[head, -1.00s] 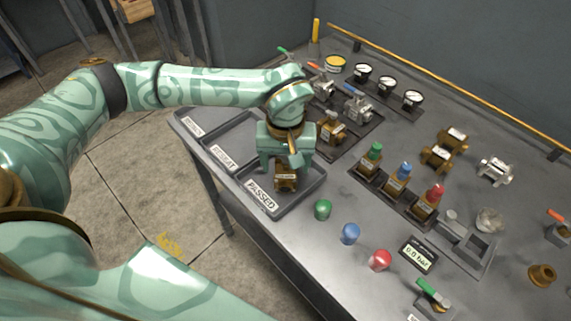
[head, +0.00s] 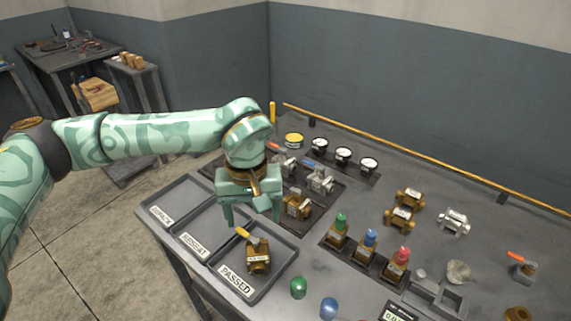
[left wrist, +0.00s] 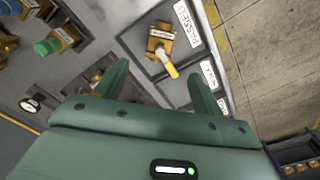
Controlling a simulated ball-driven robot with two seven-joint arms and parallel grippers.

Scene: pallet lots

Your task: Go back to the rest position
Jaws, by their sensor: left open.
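My left gripper (head: 250,213) hangs over the inner part of the sorting tray, above and behind a brass valve (head: 257,257) with a yellow handle. The valve sits in the compartment labelled PASSED (head: 236,280). The gripper's two fingers are apart with nothing between them. In the left wrist view the open fingers (left wrist: 160,85) show, and the brass valve (left wrist: 160,42) stands beyond them, apart from them. My right gripper is in neither view.
The RESEAT (head: 194,245) and left-hand (head: 161,214) compartments look empty. Several valves, gauges (head: 343,155) and colour-capped fittings (head: 370,241) crowd the bench behind and right. Green (head: 299,287) and blue (head: 329,308) caps lie near the front edge. A yellow rail (head: 400,157) runs along the back.

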